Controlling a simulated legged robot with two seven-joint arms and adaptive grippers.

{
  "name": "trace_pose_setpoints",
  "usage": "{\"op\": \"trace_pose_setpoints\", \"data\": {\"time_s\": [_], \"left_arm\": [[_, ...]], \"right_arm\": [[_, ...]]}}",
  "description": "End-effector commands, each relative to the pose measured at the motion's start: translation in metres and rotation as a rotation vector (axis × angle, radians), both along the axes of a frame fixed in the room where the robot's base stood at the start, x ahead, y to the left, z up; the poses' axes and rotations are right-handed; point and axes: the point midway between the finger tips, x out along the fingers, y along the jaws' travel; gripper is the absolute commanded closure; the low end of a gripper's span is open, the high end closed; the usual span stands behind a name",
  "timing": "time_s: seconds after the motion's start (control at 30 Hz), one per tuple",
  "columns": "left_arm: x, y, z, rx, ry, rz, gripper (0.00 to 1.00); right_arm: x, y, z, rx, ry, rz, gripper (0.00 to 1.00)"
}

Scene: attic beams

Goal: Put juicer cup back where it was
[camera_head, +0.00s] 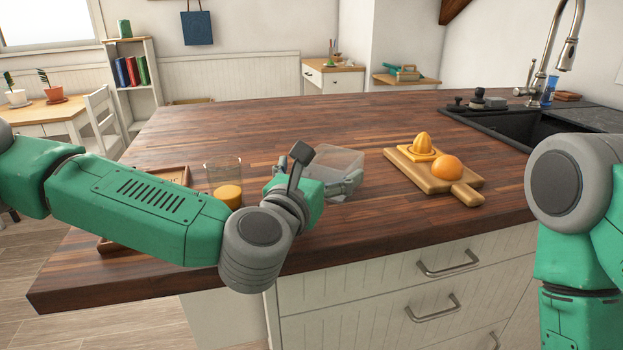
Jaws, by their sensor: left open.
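The juicer cup, a clear see-through container (340,160), stands on the dark wooden countertop near the middle of the view. My left gripper (347,184) is open right at the cup's near side. Its fingers overlap the lower part of the cup in the picture, and I cannot tell whether they touch it.
A glass (224,172) with orange juice stands left of my left gripper. A wooden tray (172,173) lies partly hidden behind my left arm. A dark sink (520,125) with a tall faucet (545,50) is at the back right. The countertop's far middle (290,120) is clear.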

Motion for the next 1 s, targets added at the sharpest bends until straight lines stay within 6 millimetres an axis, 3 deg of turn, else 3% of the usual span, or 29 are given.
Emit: {"op": "trace_pose_setpoints", "data": {"time_s": [0.6, 1.0], "left_arm": [[-0.104, 0.034, -0.001, 0.001, 0.002, -0.003, 0.02], [-0.114, 0.038, -0.001, 0.000, 0.000, 0.000, 0.02]], "right_arm": [[0.000, 0.000, 0.011, 0.000, 0.000, 0.000, 0.60], [0.000, 0.000, 0.011, 0.000, 0.000, 0.000, 0.60]]}}
